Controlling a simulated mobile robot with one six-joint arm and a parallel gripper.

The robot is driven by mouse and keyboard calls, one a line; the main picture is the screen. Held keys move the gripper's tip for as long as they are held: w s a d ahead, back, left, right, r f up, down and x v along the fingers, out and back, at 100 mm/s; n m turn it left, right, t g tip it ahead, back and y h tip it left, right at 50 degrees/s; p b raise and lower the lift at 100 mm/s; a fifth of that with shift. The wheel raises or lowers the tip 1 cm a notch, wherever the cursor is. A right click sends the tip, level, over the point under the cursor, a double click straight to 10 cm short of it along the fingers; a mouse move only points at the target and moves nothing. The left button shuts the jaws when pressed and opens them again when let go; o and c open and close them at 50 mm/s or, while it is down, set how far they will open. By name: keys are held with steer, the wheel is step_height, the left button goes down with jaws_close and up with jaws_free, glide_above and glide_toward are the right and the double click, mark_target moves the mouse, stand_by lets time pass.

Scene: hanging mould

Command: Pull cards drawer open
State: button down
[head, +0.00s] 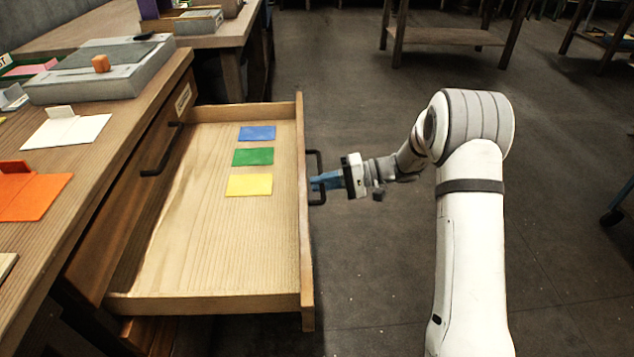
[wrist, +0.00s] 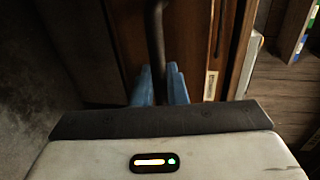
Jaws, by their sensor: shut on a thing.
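The cards drawer (head: 210,275) is pulled well out from the wooden desk in the head view. Inside lie a blue card (head: 257,133), a green card (head: 253,156) and a yellow card (head: 249,185) in a column. Its dark bar handle (head: 319,160) is on the outer front. My gripper (head: 320,181) is shut on the handle, its blue fingers at the bar's lower half. In the wrist view the handle (wrist: 157,50) runs down between the blue fingertips (wrist: 159,80).
The desktop (head: 90,180) holds a grey flat device (head: 100,70), white and orange folded cards. Dark floor (head: 400,260) is open right of the drawer. Tables stand at the back.

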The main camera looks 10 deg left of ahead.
steer(key=shift+w, duration=0.15)
steer(key=c, duration=1.6)
jaws_free()
steer(key=shift+a+f, duration=0.1)
steer(key=shift+a, duration=0.05)
steer(key=shift+o, duration=0.3)
steer(key=p+v, duration=0.2)
steer(key=v, duration=0.5)
steer(key=shift+d, duration=0.4)
